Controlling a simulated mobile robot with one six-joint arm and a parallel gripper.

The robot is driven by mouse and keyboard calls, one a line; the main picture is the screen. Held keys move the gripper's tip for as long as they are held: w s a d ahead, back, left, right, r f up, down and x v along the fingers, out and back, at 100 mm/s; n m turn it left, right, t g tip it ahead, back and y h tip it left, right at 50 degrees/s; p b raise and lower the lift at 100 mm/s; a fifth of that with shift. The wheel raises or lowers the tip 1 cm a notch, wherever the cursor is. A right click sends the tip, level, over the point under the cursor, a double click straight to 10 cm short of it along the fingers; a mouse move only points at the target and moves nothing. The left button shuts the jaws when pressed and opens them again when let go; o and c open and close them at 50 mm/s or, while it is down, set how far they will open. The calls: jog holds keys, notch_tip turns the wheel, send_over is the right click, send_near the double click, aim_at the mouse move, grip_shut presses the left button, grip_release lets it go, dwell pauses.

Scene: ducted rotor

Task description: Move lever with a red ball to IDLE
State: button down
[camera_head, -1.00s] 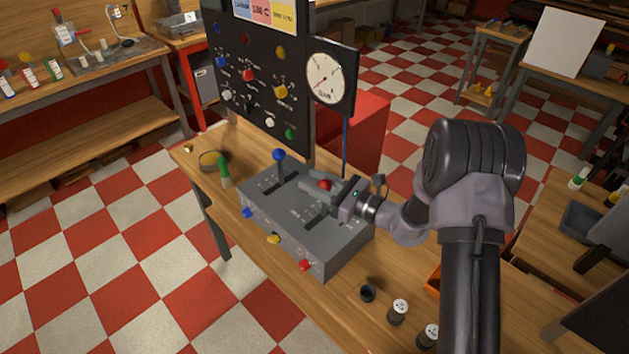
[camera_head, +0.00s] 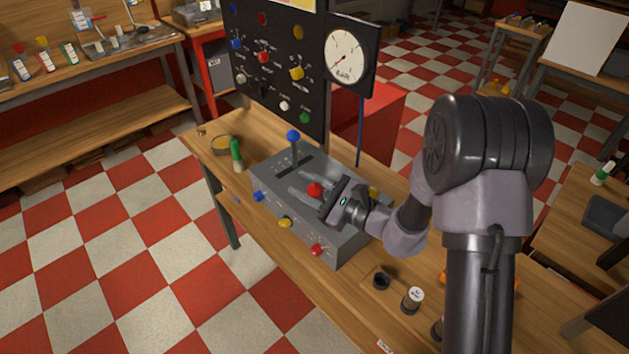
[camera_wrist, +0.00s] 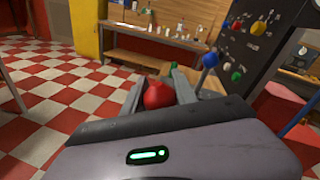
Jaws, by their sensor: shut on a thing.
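The red ball (camera_head: 315,189) tops a lever on the grey control box (camera_head: 335,252); its shaft and slot are mostly hidden by my gripper. My gripper (camera_head: 312,186) reaches in from the right, low over the box top, and is shut on the red ball. In the wrist view the red ball (camera_wrist: 158,95) sits between the two grey fingers (camera_wrist: 160,92). A second lever with a blue ball (camera_head: 293,136) stands upright in its own slot to the left. I cannot read the IDLE marking in either view.
A black panel (camera_head: 280,85) with knobs and a round gauge (camera_head: 346,57) stands behind the box. Blue, yellow (camera_head: 285,223) and red knobs line its front.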

jog(key=shift+s+a+f+b, duration=0.55)
jog(key=shift+s+a+f, duration=0.15)
jog(key=shift+s, duration=0.05)
jog(key=c, duration=1)
grip_release()
jog(key=shift+s+a, duration=0.1)
jog(key=shift+o, duration=0.2)
jog(key=shift+d+r, duration=0.1)
jog(key=shift+d, duration=0.1)
jog(key=p+v, duration=0.2)
jog(key=v, duration=1.5)
jog(key=shift+p, duration=0.35)
